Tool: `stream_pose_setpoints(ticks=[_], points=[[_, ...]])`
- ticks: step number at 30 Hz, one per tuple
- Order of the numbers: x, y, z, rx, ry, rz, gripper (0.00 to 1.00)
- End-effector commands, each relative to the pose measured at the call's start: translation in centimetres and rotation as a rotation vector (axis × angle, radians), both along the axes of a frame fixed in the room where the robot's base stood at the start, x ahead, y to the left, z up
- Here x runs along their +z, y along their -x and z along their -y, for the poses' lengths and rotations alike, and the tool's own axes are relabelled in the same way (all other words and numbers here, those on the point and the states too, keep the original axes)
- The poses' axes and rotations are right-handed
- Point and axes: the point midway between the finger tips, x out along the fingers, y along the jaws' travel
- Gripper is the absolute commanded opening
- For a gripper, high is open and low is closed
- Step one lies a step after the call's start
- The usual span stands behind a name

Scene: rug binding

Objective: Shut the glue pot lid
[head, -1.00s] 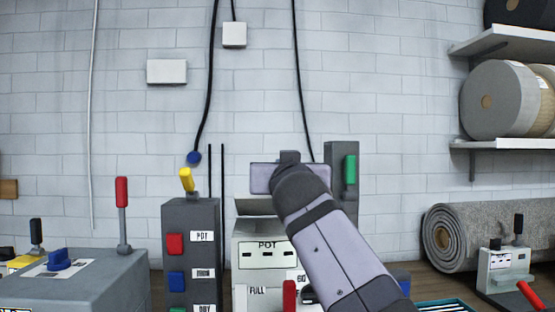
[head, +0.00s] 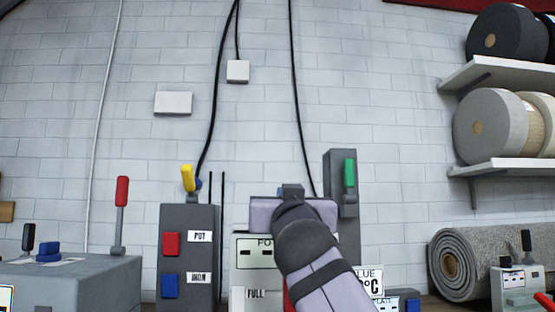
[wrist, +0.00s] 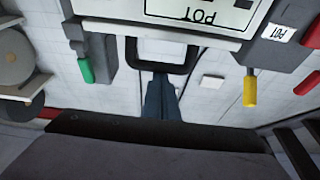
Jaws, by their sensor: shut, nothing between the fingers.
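The glue pot (head: 243,276) is the pale box with the "POT" label at the middle of the head view, partly behind my arm. Its label also shows, upside down, at the top of the wrist view. In the wrist view a pale edge (wrist: 105,27), seemingly the lid's, carries a dark loop handle (wrist: 131,52). My gripper (wrist: 160,78) is shut and empty, its fingertips close to this handle; I cannot tell whether they touch. In the head view my gripper (head: 291,190) is above the pot and hides its top, so the lid's angle is unclear.
A grey control post (head: 203,260) with a yellow lever (head: 188,178) stands left of the pot. A grey column with a green lever (head: 349,170) stands close behind it on the right. A rolled rug (head: 465,262) and a red-levered machine (head: 75,278) are farther out.

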Motion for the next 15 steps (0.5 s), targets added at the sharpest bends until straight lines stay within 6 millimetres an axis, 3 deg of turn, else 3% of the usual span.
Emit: stream_pose_setpoints(ticks=[3, 15], points=[[-1.1, 0.1, 0.0, 0.000, 0.001, -0.003, 0.00], [-2.0, 0.0, -0.1, -0.001, 0.001, -0.014, 0.00]])
